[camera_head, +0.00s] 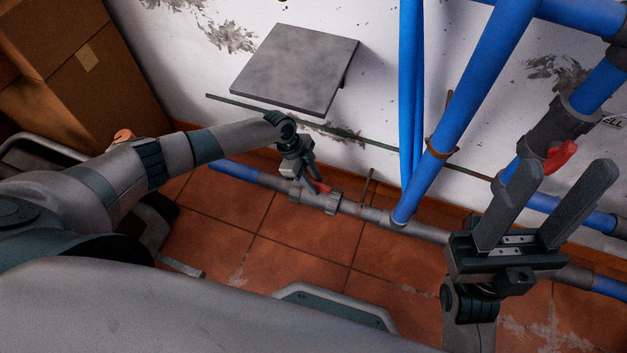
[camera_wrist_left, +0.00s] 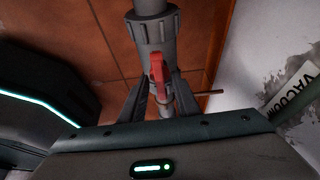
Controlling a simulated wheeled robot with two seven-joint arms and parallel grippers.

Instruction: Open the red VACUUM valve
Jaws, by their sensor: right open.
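The red valve handle (camera_head: 322,187) sits on a grey valve body (camera_head: 318,203) in the low horizontal pipe near the floor. In the left wrist view the red handle (camera_wrist_left: 158,72) stands upright below the grey collar. My left gripper (camera_head: 309,178) is at the handle; in its wrist view its fingers (camera_wrist_left: 160,95) stand on either side of the handle, apparently open, with contact unclear. A VACUUM label (camera_wrist_left: 293,92) is on the wall at right in that view. My right gripper (camera_head: 549,192) is open and empty, raised at the right.
Blue pipes (camera_head: 465,85) rise along the wall. Another red handle (camera_head: 561,156) is on a valve at the right, behind my right gripper. A grey panel (camera_head: 297,67) juts from the wall above my left gripper. Cardboard boxes (camera_head: 85,75) stand at the left.

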